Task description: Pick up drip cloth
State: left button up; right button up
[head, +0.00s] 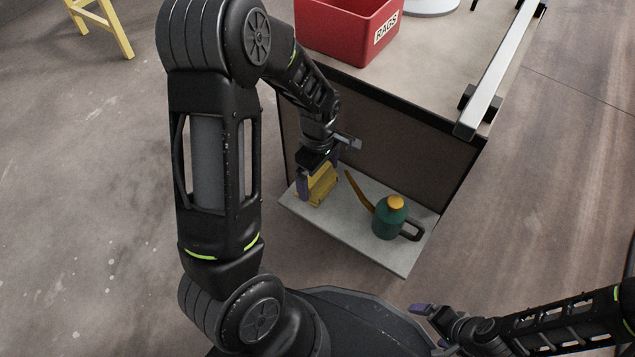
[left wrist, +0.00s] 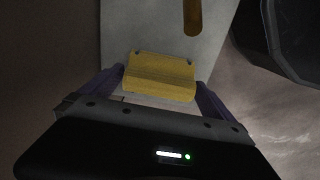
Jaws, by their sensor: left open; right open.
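The drip cloth (head: 322,187) is a folded yellow cloth on the low grey shelf (head: 352,232) in the head view. It also shows in the left wrist view (left wrist: 160,77), between my left fingers. My left gripper (head: 318,178) is open with its purple fingers on either side of the cloth; I cannot tell whether they touch it. Part of the cloth is hidden behind the gripper in the head view. My right gripper (head: 430,325) is open and empty at the lower right, away from the shelf.
A green oil can (head: 390,218) with a yellow spout stands on the shelf right of the cloth. A red bin (head: 340,35) labelled RAGS sits on the bench top (head: 440,60) above. A dark panel (head: 390,150) rises behind the shelf. A yellow stool (head: 105,25) stands far left.

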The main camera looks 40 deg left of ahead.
aim_at(319, 175)
pick_arm(q)
jog(key=shift+c, duration=0.2)
jog(key=c, duration=1.4)
jog(key=shift+o, duration=0.2)
notch_tip(319, 175, up, 10)
jog(key=p, duration=0.5)
jog(key=o, duration=1)
jog(key=c, duration=0.7)
